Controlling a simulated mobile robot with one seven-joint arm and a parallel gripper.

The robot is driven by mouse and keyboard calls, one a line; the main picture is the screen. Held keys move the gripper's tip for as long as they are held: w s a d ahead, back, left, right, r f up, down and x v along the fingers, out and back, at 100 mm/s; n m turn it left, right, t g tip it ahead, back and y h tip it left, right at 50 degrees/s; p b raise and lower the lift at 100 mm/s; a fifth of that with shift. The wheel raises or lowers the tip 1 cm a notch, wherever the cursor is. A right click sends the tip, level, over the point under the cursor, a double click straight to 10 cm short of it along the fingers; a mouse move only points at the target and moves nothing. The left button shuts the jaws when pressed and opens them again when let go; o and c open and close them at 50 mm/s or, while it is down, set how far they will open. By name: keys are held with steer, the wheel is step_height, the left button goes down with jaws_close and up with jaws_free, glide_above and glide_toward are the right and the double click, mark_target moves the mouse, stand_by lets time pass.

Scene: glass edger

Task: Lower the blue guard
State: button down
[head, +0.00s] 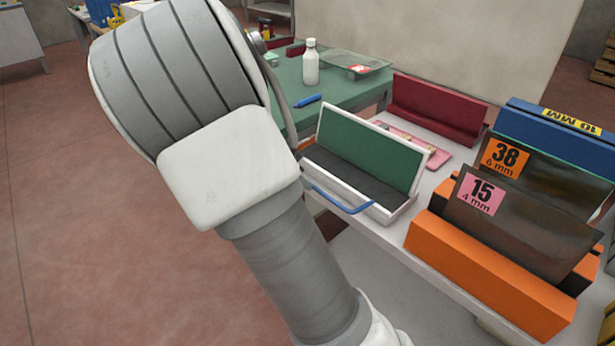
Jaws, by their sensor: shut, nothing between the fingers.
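Nothing in the head view is plainly a blue guard. One blue part is the bar-shaped handle (342,201) on the front of an open white case (399,213) with a dark floor and a raised green panel (370,147). Another is a long blue block (545,127) marked "10 MM" at the far right, behind the dark panes. My gripper is not in view; my own arm covers the left and middle of the picture and hides what lies behind it.
A green table (350,92) holds a white bottle (311,64) and a blue marker (307,100). The left floor is clear.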

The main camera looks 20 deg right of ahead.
steer(key=shift+s+a+f+b, duration=0.15)
steer(key=shift+f+b, duration=0.1)
steer(key=shift+f, duration=0.4)
steer(key=shift+a+f+b, duration=0.15)
steer(key=shift+f+b, duration=0.1)
steer(key=shift+f, duration=0.4)
steer(key=shift+r, duration=0.15)
